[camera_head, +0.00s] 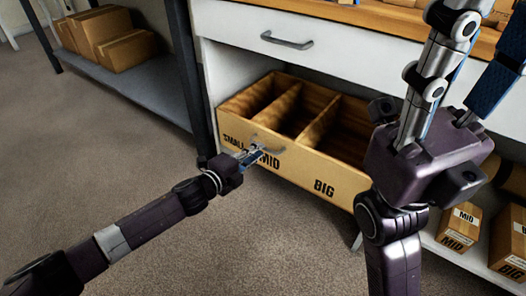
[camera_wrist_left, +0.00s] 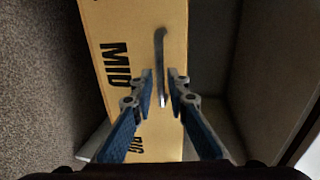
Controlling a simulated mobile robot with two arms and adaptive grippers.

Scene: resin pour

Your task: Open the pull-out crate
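The pull-out crate (camera_head: 302,165) is a light wooden box with an open top and divided compartments, set low in the white cabinet. Its front carries SMALL, MID and BIG in black, and its front face (camera_wrist_left: 115,75) also shows in the left wrist view. A slim grey handle (camera_head: 268,140) is on the front near MID. My left gripper (camera_head: 250,156) is at the handle; in the left wrist view its fingertips lie on either side of the handle bar (camera_wrist_left: 160,45). Whether they press on it is unclear. My right gripper (camera_head: 470,75) is raised at the right with fingers apart, empty.
A closed white drawer (camera_head: 335,46) with a grey handle is above the crate. Cardboard boxes (camera_head: 125,50) sit on a grey shelf at the far left. The carpet (camera_head: 240,240) before the crate is clear.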

